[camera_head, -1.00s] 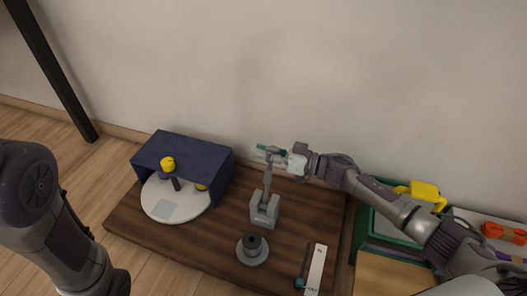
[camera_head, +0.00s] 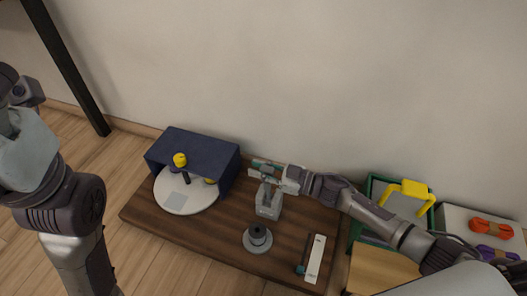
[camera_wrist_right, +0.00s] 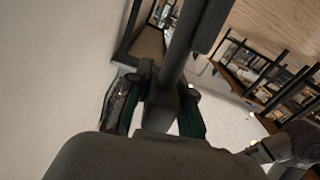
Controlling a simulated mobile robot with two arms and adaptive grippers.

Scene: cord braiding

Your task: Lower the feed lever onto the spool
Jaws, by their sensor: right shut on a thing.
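The feed lever (camera_head: 266,190) is a grey arm rising from a grey block (camera_head: 268,206) on the wooden board. My right gripper (camera_head: 264,170) is shut on the lever's upper end, at the back of the block. In the right wrist view, the grey lever (camera_wrist_right: 175,60) runs between the two green-padded fingers (camera_wrist_right: 160,108). The lever's held end is apart from the spool. My left arm shows at the left, but its gripper jaws are out of view.
A navy box-like cover (camera_head: 200,150) and a white disc (camera_head: 190,197) with yellow-topped pegs stand on the left of the board (camera_head: 150,217). A white strip (camera_head: 315,260) lies front right. A green-rimmed tray (camera_head: 371,190) and orange cord bundle (camera_head: 491,228) are to the right.

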